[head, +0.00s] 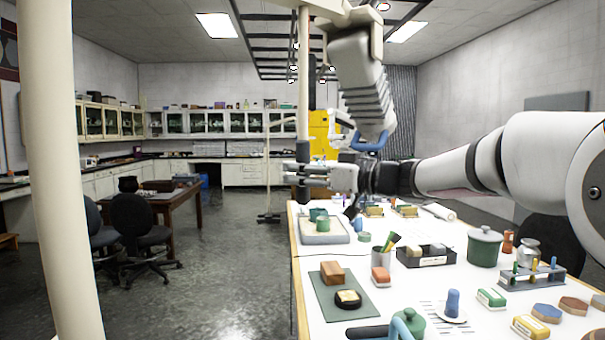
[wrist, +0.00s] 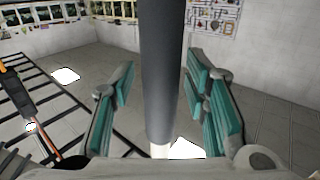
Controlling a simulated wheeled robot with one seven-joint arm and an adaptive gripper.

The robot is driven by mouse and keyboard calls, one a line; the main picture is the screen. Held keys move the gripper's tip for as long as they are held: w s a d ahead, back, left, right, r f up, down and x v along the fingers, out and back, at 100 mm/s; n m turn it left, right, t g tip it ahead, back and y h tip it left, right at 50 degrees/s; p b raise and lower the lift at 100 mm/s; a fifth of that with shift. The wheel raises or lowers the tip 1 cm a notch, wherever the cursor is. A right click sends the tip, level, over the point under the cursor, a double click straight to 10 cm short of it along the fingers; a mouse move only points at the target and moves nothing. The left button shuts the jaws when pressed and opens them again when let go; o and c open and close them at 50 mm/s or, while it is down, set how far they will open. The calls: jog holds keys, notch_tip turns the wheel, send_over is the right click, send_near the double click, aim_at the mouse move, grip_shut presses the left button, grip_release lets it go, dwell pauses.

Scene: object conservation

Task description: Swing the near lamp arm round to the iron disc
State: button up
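A cream hanging rod (head: 304,60) drops from the overhead fittings and ends in a dark grey cylindrical sleeve (head: 303,193). It looks like part of the lamp arm, but I cannot tell for sure. My gripper (head: 300,173) is at this sleeve, with its fingers level around it. In the wrist view the dark sleeve (wrist: 163,70) stands between the two teal-padded fingers of my gripper (wrist: 165,95). Gaps show on both sides, so the gripper is open around it. A pale ribbed lamp-like body (head: 362,90) with a blue handle (head: 370,141) hangs above my wrist. I cannot identify the iron disc.
A white table (head: 312,315) below carries a tray (head: 325,236), a green lidded pot (head: 485,246), a tube rack (head: 530,276), a green mat (head: 328,307) and several small blocks. A cream column (head: 50,170) stands at the left. The floor left of the table is mostly clear.

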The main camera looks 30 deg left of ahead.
jog(key=s+d, duration=0.1)
jog(key=d, duration=1.1)
jog(key=shift+s, duration=0.35)
